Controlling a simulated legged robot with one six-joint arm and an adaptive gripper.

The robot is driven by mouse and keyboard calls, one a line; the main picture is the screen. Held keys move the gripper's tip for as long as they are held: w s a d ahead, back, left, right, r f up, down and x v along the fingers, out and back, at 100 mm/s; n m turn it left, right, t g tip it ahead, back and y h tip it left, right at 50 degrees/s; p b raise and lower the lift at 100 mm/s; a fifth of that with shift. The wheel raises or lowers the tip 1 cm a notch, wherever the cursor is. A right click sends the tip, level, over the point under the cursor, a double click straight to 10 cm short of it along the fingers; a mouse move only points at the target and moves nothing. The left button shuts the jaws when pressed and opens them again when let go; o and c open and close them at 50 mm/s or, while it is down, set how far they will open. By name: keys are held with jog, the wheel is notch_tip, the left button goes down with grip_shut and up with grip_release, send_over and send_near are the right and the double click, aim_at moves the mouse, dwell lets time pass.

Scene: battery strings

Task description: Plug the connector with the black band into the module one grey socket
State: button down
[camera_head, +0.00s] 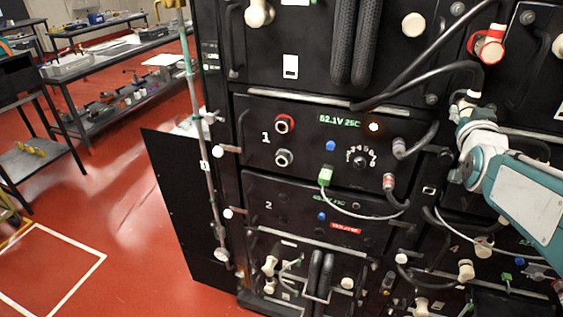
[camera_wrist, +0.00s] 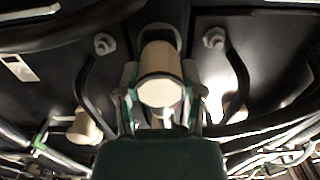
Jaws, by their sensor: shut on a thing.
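My gripper (camera_head: 466,108) is at the right of the head view, in front of the rack and well to the right of module one. It is shut on a pale cream connector (camera_wrist: 160,62), which shows between the fingers in the wrist view. A thin dark line rings the connector near its front end; my fingers (camera_wrist: 161,98) hide part of it. A black cable (camera_head: 415,84) runs by the gripper in the head view. The module one grey socket (camera_head: 283,158) is at the left of the panel marked 1, below the red socket (camera_head: 285,123), and looks empty.
Module one also bears a blue button (camera_head: 330,145), a dial (camera_head: 360,162) and a green plug (camera_head: 325,176) with a pale cable. A red-banded connector (camera_head: 488,45) is above my gripper. A grey vertical pipe (camera_head: 205,150) stands left of the rack. Open red floor lies further left.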

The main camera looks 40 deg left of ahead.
jog(key=shift+v, duration=1.6)
dwell(0.3)
jog(key=v, duration=0.5)
jog(key=shift+r, duration=0.1)
dwell(0.5)
jog(key=shift+w, duration=0.1)
dwell(0.4)
